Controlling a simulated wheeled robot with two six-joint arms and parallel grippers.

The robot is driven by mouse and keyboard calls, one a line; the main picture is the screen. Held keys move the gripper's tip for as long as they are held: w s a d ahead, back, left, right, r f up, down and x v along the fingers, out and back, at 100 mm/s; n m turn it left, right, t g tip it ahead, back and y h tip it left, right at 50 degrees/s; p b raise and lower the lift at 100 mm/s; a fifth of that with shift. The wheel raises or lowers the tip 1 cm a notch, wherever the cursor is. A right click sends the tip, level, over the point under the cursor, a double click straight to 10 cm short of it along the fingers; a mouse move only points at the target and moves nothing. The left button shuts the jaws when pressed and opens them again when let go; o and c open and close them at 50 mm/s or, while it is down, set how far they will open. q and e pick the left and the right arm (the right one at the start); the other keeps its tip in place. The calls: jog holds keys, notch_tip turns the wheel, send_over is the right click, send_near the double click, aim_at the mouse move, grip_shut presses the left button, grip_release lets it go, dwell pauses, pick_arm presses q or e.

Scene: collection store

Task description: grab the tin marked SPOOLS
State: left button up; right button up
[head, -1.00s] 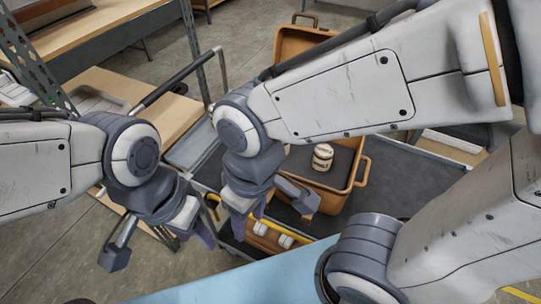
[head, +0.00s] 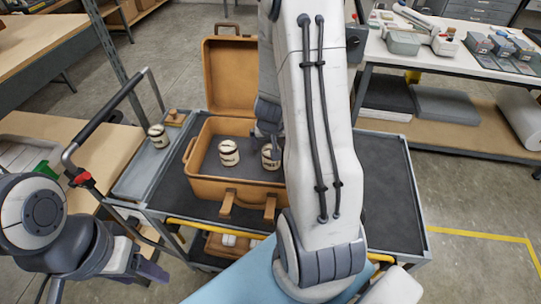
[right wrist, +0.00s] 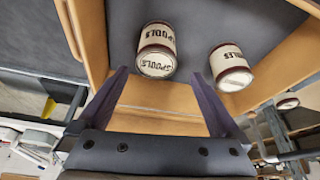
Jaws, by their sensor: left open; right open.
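Two cream tins with dark bands stand in the open orange case (head: 205,190): the left tin (head: 229,152) and the right tin (head: 270,156). In the right wrist view both read SPOOLS: the nearer-centred tin (right wrist: 157,50) and the other tin (right wrist: 230,67). My right gripper (head: 268,130) is partly hidden by its arm in the head view, close to the right tin. In the right wrist view its open fingers (right wrist: 158,74) point towards the centred tin, with nothing held. My left gripper (head: 103,283) is open and empty at lower left, away from the case.
A similar tin (head: 158,136) stands on the grey side tray (head: 140,180), its label unreadable. The case's walls and raised lid (head: 228,75) surround the two tins. The dark cart top (head: 385,190) is clear on the right. A workbench (head: 455,50) stands behind.

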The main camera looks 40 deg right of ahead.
jog(key=b+x, duration=0.1)
jog(key=x, duration=0.2)
jog(key=b+x, duration=0.2)
jog(key=shift+d+f, duration=0.3)
jog(key=shift+f, duration=0.05)
jog(key=b+x, duration=0.1)
jog(key=x, duration=0.4)
jog(key=shift+s+a, duration=0.1)
jog(key=shift+s, duration=0.1)
jog(key=shift+r, duration=0.1)
grip_shut()
